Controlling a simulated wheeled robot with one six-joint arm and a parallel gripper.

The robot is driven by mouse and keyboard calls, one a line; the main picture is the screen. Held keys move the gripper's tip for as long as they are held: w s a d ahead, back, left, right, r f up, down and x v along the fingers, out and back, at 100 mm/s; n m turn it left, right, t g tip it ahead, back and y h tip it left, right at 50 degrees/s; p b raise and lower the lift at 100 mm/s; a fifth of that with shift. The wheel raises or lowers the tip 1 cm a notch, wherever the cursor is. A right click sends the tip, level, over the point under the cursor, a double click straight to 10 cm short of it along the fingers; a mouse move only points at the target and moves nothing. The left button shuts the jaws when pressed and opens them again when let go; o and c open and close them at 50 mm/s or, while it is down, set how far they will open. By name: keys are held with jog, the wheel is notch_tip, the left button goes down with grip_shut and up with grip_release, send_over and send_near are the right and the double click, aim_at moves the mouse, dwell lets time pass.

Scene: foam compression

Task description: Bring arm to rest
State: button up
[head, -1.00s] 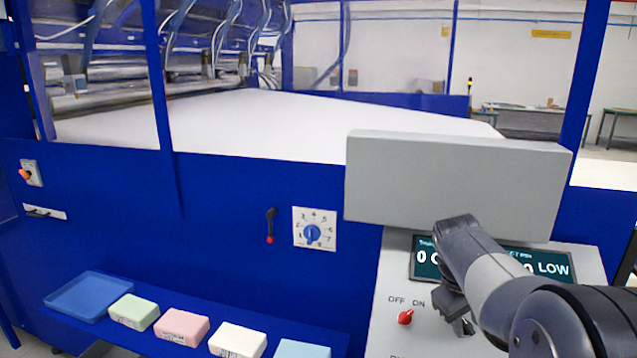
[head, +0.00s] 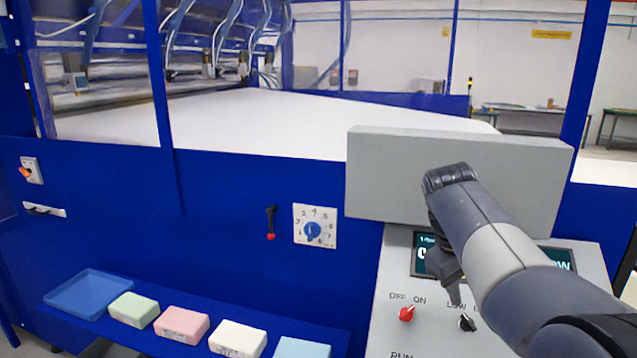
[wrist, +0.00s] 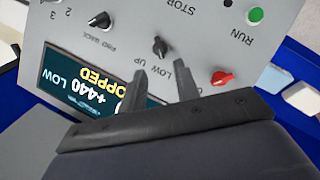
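My gripper (head: 452,292) hangs in front of the grey control panel (head: 385,335) in the head view. In the wrist view its two dark fingers (wrist: 162,72) stand apart with nothing between them. A black knob (wrist: 160,47) labelled LOW and UP lies just beyond the fingertips; contact cannot be told. This knob (head: 467,323) also shows below right of the gripper in the head view. The display (wrist: 75,85) reads "+440 LOW" and a partly hidden word ending "OPPED". My arm covers much of the display (head: 425,262) in the head view.
A red switch (head: 406,314) marked OFF and ON is left of the knob. A grey box (head: 380,180) stands above the panel. A blue tray (head: 75,293) and several foam blocks, including a pink one (head: 182,325), line the shelf at lower left.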

aim_at(472, 322)
jog(key=p+x, duration=0.1)
jog(key=x, duration=0.7)
jog(key=shift+d+f, duration=0.2)
jog(key=shift+f, duration=0.15)
jog(key=shift+w+d+r+m+y, duration=0.1)
jog(key=shift+m+y, duration=0.2)
jog(key=shift+m, duration=0.4)
jog(key=m+y, duration=0.1)
jog(key=m, duration=0.2)
jog(key=m+y, duration=0.1)
jog(key=m, duration=0.1)
jog(key=shift+d+y+b, duration=0.25)
jog(key=shift+y+b, duration=0.05)
jog(key=m, duration=0.2)
jog(key=m+y+b, duration=0.1)
jog(key=m, duration=0.1)
jog(key=shift+d+t+y, duration=0.15)
jog(key=shift+t+y, duration=0.15)
jog(key=m+b, duration=0.1)
jog(key=m+t+y+b, duration=0.1)
jog(key=m, duration=0.1)
jog(key=shift+s+d+f, duration=0.1)
jog(key=shift+s+f, duration=0.15)
jog(key=shift+m+y, duration=0.3)
jog(key=shift+m, duration=0.2)
jog(key=v, duration=0.5)
jog(key=shift+r, duration=0.4)
